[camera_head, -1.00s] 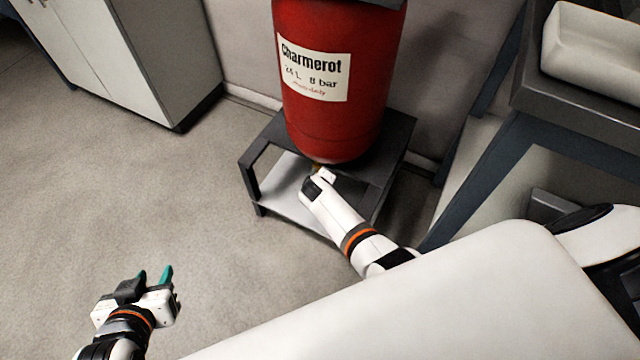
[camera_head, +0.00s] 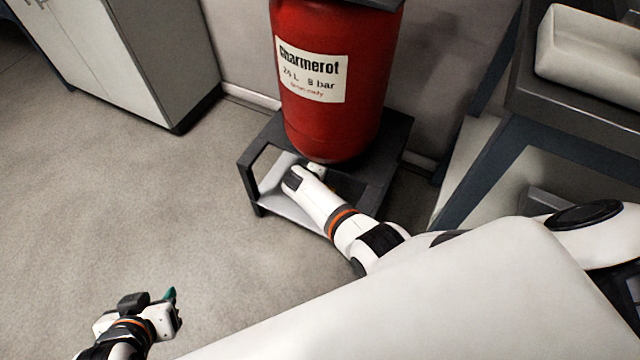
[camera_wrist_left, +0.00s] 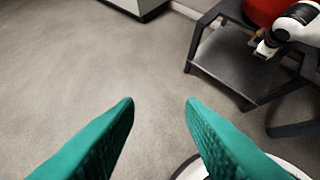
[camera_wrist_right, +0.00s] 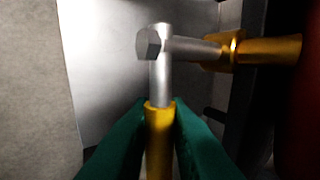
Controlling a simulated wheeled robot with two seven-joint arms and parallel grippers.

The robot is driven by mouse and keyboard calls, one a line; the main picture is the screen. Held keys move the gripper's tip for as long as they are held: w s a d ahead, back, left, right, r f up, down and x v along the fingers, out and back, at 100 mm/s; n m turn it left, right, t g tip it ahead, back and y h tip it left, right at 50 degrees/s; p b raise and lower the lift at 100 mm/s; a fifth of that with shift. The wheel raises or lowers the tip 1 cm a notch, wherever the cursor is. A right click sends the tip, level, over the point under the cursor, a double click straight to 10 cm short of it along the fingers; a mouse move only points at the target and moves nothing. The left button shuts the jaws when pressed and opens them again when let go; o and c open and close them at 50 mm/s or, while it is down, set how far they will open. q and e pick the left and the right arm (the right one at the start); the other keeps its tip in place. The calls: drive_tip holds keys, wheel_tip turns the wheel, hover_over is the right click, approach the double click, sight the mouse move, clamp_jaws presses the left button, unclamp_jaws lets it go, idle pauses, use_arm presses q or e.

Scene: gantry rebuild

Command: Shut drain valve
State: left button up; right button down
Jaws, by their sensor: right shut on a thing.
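The drain valve shows in the right wrist view, with a grey metal stem and hex nut (camera_wrist_right: 150,43), a brass fitting (camera_wrist_right: 255,50) and a yellow lever handle (camera_wrist_right: 159,140). My right gripper (camera_wrist_right: 158,128) is shut on the yellow handle, one teal finger on each side. In the head view the right arm reaches under the red tank (camera_head: 335,110), and the valve is hidden there. My left gripper (camera_wrist_left: 160,105) is open and empty, its teal fingers apart above bare floor; the head view shows it at the lower left (camera_head: 168,300).
The tank stands on a dark metal stand (camera_head: 385,150) with a pale lower shelf. A grey cabinet (camera_head: 130,60) is at the upper left. A workbench (camera_head: 520,95) with a white block on it is at the right. The floor at the left is clear.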

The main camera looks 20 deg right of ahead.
drive_tip(key=c, duration=1.4)
unclamp_jaws()
drive_tip(key=shift+c, duration=0.2)
